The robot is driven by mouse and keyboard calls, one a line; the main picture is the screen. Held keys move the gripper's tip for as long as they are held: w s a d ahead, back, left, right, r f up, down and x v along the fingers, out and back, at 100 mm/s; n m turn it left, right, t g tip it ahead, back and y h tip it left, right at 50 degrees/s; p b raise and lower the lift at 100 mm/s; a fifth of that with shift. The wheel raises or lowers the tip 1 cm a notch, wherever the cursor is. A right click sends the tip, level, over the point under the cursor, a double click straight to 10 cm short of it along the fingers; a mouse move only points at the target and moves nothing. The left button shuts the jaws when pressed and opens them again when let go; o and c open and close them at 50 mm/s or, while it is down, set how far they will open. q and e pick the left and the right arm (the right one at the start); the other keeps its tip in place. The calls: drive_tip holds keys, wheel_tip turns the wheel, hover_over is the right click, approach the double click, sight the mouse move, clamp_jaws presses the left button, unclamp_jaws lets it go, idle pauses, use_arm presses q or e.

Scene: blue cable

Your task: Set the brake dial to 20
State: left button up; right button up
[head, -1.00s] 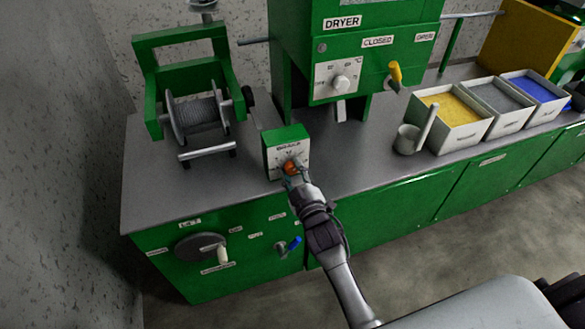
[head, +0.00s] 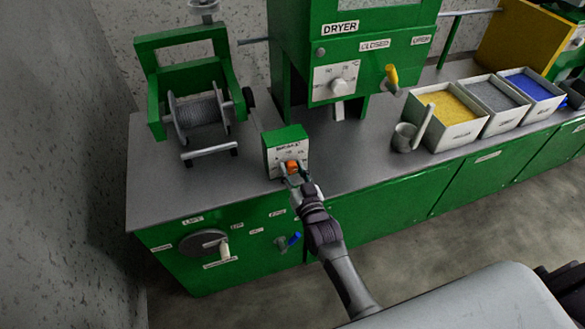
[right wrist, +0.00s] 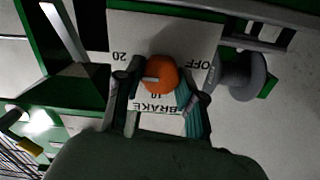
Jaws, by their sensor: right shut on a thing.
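The brake dial (head: 292,165) is an orange knob on the white face of a small green brake box (head: 285,137) on the bench. In the right wrist view the orange knob (right wrist: 158,75) sits on the upside-down face (right wrist: 125,30), marked 20 at left, 10 near the knob and OFF at right. A pale line on the knob points left, roughly toward the 20 side. My right gripper (head: 295,175) is shut on the knob, its fingers on both sides. It also shows in the right wrist view (right wrist: 158,90). My left gripper is out of view.
A cable reel (head: 198,112) stands left of the box. The green dryer (head: 330,55) stands behind it, with a dial and a yellow lever (head: 391,76). A grey scoop (head: 408,135) and bins of yellow, grey and blue granules (head: 455,134) are at right.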

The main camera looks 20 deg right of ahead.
drive_tip(key=shift+f+m, duration=0.1)
drive_tip(key=shift+m, duration=0.9)
drive_tip(key=o, duration=1.1)
drive_tip(key=shift+o, duration=0.2)
drive_tip(key=shift+s, duration=0.1)
drive_tip(key=s, duration=1.2)
drive_tip(key=shift+d, duration=0.2)
drive_tip(key=shift+w, duration=0.1)
